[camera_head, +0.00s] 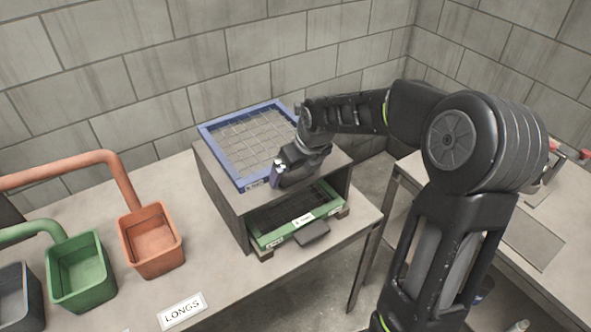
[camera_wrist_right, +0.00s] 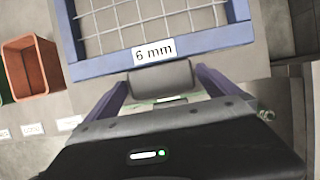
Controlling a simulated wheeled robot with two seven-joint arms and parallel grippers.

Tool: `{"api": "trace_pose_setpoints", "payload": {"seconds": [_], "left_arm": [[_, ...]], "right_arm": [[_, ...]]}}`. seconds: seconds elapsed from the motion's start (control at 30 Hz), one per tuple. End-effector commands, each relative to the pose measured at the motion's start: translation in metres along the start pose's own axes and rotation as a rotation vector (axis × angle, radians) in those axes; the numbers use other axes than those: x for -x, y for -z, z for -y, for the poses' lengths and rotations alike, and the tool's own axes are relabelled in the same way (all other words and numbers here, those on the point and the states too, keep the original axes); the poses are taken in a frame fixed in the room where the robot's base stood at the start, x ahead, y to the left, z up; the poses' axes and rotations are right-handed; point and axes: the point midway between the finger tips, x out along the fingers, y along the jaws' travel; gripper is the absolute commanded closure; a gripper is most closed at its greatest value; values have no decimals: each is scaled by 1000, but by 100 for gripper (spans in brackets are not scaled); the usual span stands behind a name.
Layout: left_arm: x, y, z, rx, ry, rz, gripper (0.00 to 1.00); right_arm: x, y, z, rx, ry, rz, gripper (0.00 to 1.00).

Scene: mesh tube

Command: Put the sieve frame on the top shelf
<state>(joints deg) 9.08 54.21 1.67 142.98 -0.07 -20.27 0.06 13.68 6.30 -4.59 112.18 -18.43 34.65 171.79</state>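The blue sieve frame (camera_head: 222,160), with a wire mesh, lies on top of the shelf unit (camera_head: 222,192). In the right wrist view the frame's front rail (camera_wrist_right: 215,40) carries a "6 mm" label, and a grey handle tab (camera_wrist_right: 161,79) sticks out below it. My right gripper (camera_head: 277,174) is at the frame's front edge. Its purple fingers (camera_wrist_right: 163,85) stand apart on either side of the tab, with a small gap showing at the right finger. The far side of the tab is hidden. My left gripper is out of view.
A green sieve frame (camera_head: 270,237) with a grey tab (camera_head: 312,232) sits on the level below. Orange (camera_head: 150,258) and green (camera_head: 85,290) bins stand at the left, near a "LONGS" label (camera_head: 183,309). A brick wall is behind; another table is at right.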

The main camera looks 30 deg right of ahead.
Motion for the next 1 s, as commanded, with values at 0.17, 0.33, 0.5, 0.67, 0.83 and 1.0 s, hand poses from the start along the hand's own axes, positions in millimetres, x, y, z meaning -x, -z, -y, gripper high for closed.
{"api": "trace_pose_setpoints", "payload": {"seconds": [0.17,0.33,0.5,0.67,0.83,1.0], "left_arm": [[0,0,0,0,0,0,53],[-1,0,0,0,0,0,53],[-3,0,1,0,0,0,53],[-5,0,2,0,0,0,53],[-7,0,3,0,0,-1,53],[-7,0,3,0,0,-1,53]], "right_arm": [[1,-1,0,0,0,3,0],[10,-2,0,0,1,6,0],[36,-2,0,-1,2,9,0],[70,-2,0,-1,1,10,0],[102,-2,0,-1,1,8,0],[119,-1,0,0,0,5,0]]}}
